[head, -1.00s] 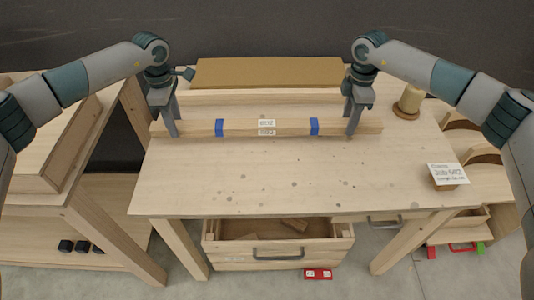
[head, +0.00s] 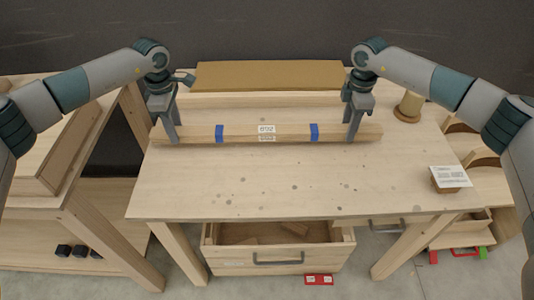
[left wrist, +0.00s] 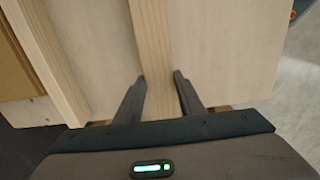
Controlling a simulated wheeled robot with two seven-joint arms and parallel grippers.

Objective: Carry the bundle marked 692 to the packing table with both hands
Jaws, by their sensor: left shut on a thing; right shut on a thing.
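The bundle (head: 290,133) is a long pale wooden bar with two blue bands and a white label at its middle; the label's number is too small to read surely. It lies level across the back part of the wooden table (head: 260,185); I cannot tell whether it touches the top. My left gripper (head: 172,137) is shut on the bundle near its left end, and the left wrist view (left wrist: 160,85) shows its fingers on either side of the wood. My right gripper (head: 353,136) is shut on it near the right end.
A brown board (head: 270,75) lies behind the bundle. A cork-coloured spool (head: 408,107) stands at the back right, and a card on a block (head: 450,178) at the right. An open drawer (head: 278,258) juts out below the front edge. The table's front is clear.

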